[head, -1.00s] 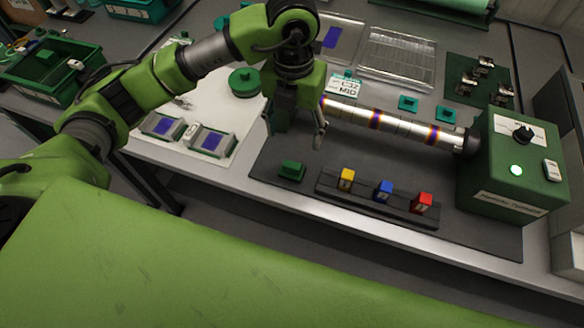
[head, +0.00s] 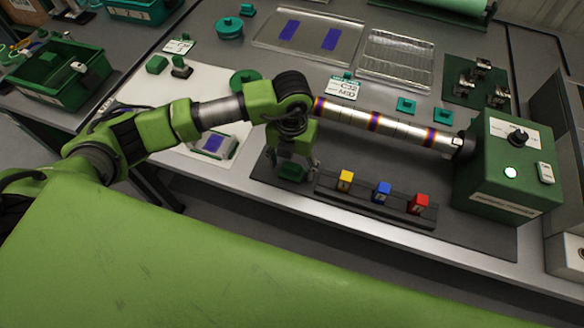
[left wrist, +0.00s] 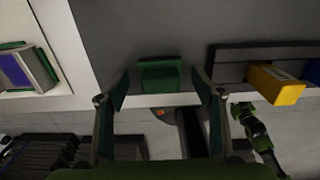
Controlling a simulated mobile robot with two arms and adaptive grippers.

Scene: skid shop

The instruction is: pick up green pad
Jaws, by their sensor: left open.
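The green pad (left wrist: 160,73) is a small dark green block on the dark mat, left of the colored blocks. In the left wrist view it lies between the fingers of my left gripper (left wrist: 161,88), with a gap on each side. In the head view my left gripper (head: 292,174) points down over the pad and largely covers it. The gripper is open and empty. A green and black part, apparently of my right arm, shows small at the lower right of the left wrist view; its jaws cannot be made out.
A dark rail (head: 330,188) with yellow (head: 345,180), blue (head: 381,191) and red (head: 419,203) blocks stands just right of the gripper. A banded metal tube (head: 390,127) runs behind it to a green machine box (head: 505,165). The table's front edge is close.

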